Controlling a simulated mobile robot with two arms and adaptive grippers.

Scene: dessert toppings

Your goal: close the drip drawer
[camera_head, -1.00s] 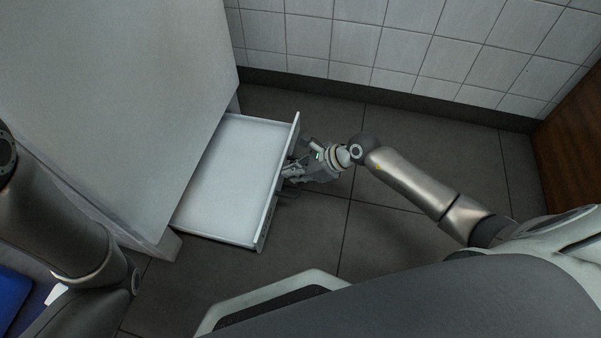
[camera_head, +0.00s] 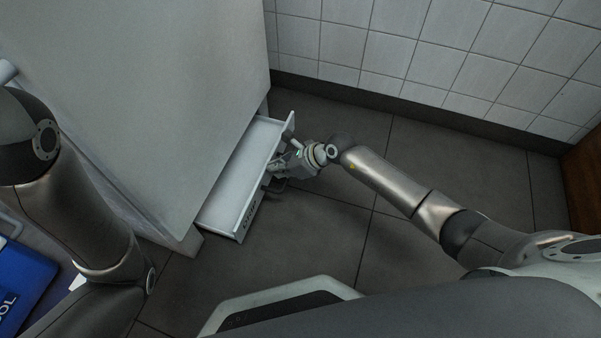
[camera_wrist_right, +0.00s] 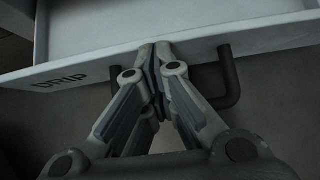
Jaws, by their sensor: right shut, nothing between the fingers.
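The drip drawer (camera_head: 238,178) is white and empty where it shows. It sticks partly out of the light grey cabinet (camera_head: 165,90) in the head view. Its front panel (camera_wrist_right: 90,68), lettered DRIP, shows in the right wrist view with a dark bar handle (camera_wrist_right: 231,80). My right gripper (camera_head: 274,165) is at the outer face of the drawer front, beside the handle. In the right wrist view its fingers (camera_wrist_right: 157,52) are shut together with nothing between them, tips at the panel's top edge. My left arm shows at the left, but its gripper is not visible.
A blue box (camera_head: 22,280) with partly hidden lettering is at the lower left. Dark floor tiles (camera_head: 330,235) lie clear in front of the drawer. A white tiled wall (camera_head: 420,60) stands behind, and a brown wooden surface (camera_head: 583,185) is at the far right.

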